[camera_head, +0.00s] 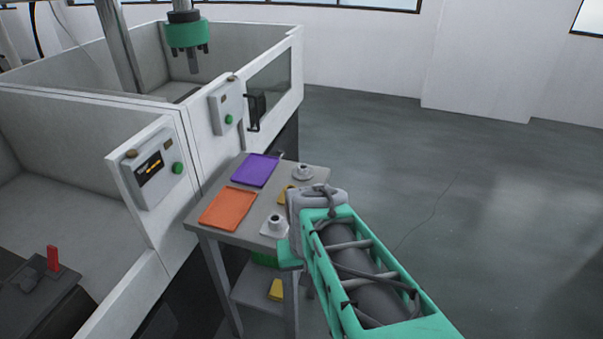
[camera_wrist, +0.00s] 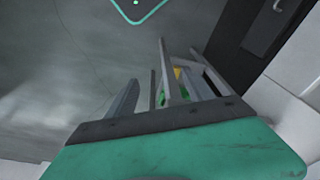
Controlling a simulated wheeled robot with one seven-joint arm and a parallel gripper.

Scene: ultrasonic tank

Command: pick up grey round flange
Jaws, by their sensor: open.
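A grey round flange (camera_head: 302,171) with a raised hub lies on the far right corner of the small grey table (camera_head: 234,234) in the head view. A second grey hubbed part (camera_head: 275,226) with a squarish base lies near the table's front edge. My gripper (camera_head: 289,256) is at the end of my green arm, by the table's right front side, apart from the round flange. Its fingers are hidden in the head view. The wrist view shows its green body, grey bars and floor; no flange shows there. My gripper is open and holds nothing visible.
An orange tray (camera_head: 228,208) and a purple tray (camera_head: 255,170) lie on the table. A yellow part (camera_head: 286,193) is partly hidden by my arm. Another yellow part (camera_head: 276,290) is on the lower shelf. White tanks (camera_head: 150,215) border the left; floor on the right is clear.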

